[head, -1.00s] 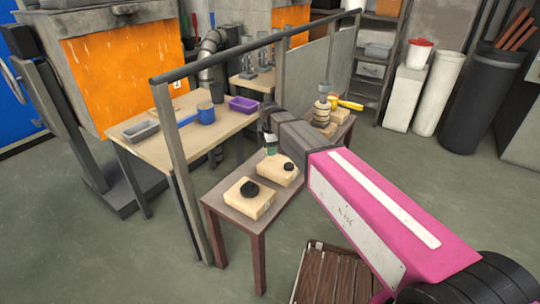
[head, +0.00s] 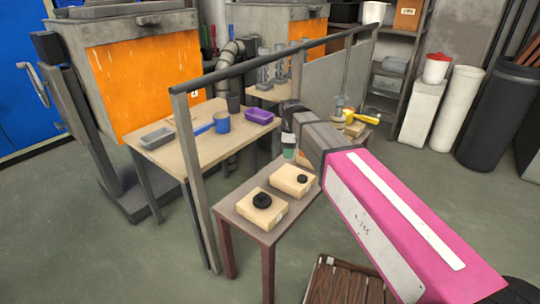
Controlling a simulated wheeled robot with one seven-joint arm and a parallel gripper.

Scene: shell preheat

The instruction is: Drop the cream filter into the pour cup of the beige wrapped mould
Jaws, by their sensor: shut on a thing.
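Two beige blocks with dark round tops stand on the low brown table (head: 240,221): a nearer one (head: 274,219) and a farther one (head: 284,183). I cannot tell whether either is the wrapped mould of the task. More beige pieces (head: 356,128) stand at the table's far end, partly hidden by my arm.
A grey rail (head: 270,63) on posts runs along the low table's left side. A brown slatted crate (head: 345,284) is on the floor in front.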

